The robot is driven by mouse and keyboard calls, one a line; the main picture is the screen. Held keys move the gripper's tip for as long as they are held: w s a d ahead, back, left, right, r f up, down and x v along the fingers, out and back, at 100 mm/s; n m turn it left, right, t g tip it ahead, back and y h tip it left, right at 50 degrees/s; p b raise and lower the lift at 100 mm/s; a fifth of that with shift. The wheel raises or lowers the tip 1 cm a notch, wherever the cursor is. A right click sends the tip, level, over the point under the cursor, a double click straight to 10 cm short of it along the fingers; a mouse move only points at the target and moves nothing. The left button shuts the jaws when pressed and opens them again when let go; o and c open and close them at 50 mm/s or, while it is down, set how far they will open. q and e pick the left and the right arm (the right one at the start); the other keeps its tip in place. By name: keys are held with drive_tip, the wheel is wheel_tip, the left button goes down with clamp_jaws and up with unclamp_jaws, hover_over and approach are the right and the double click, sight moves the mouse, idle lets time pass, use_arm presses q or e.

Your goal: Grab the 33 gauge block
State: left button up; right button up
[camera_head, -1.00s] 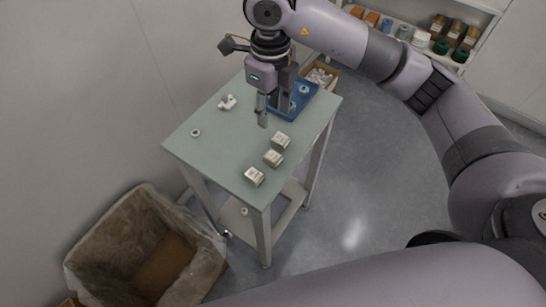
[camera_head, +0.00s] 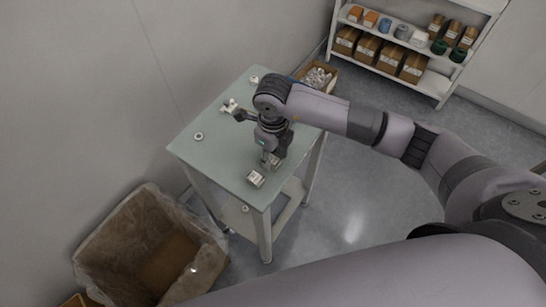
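A small whitish block (camera_head: 256,178) with a dark label sits near the front edge of the green table. The label is too small to read, so I cannot tell which block is the 33 gauge block. My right gripper (camera_head: 271,161) points down just behind this block, at a second block that is mostly covered by the fingers. Whether the fingers are open or shut on it is not clear. A third block is hidden behind the gripper and arm. My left gripper is not in view.
The green table (camera_head: 222,152) also holds a white ring (camera_head: 198,136) and a small white part (camera_head: 229,106). A box of small parts (camera_head: 318,78) stands behind it. A lined carton (camera_head: 150,245) is at the front left. Shelves (camera_head: 400,50) stand at the back right.

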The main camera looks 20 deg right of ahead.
drive_tip(key=shift+f, duration=0.55)
clamp_jaws()
drive_tip(key=shift+r, duration=0.1)
